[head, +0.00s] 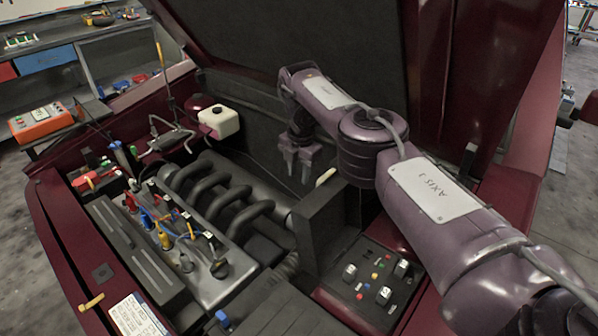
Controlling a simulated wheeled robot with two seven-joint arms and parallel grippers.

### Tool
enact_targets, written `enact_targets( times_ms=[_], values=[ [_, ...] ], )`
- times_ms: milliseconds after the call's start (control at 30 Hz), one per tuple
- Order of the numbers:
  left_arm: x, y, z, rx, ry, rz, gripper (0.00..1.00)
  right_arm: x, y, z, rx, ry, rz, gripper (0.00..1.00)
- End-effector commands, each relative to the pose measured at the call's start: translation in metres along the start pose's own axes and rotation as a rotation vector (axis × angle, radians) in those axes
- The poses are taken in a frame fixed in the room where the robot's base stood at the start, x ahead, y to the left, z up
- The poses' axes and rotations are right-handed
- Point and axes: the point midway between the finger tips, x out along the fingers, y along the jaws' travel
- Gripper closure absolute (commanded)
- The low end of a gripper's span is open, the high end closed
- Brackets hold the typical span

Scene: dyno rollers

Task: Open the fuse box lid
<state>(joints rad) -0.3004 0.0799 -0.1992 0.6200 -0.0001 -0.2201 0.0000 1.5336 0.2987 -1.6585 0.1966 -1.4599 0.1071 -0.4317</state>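The fuse box (350,297) sits at the right front of the engine bay, with its coloured fuses and pale relays exposed. Its dark lid (326,238) stands raised, roughly upright, at the far side of the fuses. A cream tab (325,177) shows at the lid's top edge. My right gripper (298,172) points down beyond the lid, slightly left of the tab. Its two fingers are apart with nothing seen between them, and it looks clear of the tab. My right arm passes over the right side of the box and hides part of that area. My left gripper is not in view.
The raised hood (290,40) closes off the back. The engine (215,195) with curved pipes and several coloured caps fills the middle. A white reservoir (218,122) stands behind it. An orange device (40,122) rests at the left edge. A workbench is beyond.

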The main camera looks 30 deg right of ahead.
Motion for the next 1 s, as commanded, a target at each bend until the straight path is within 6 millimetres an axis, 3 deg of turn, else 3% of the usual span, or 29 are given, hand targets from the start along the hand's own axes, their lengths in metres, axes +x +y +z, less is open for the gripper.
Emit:
enact_targets(
  times_ms=[267, 600, 800, 1000],
  values=[
    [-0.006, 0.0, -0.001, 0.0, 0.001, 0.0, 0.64, -0.007, 0.0, 0.0, -0.001, 0.0, 0.0, 0.67],
    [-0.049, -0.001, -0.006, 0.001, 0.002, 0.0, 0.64, -0.06, 0.0, 0.001, -0.002, -0.002, 0.0, 0.67],
    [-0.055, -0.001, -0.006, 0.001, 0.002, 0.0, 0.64, -0.077, 0.0, 0.001, 0.0, -0.002, 0.001, 0.67],
    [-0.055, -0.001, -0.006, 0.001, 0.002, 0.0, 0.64, -0.078, 0.0, 0.0, 0.001, 0.0, 0.0, 0.67]
  ],
)
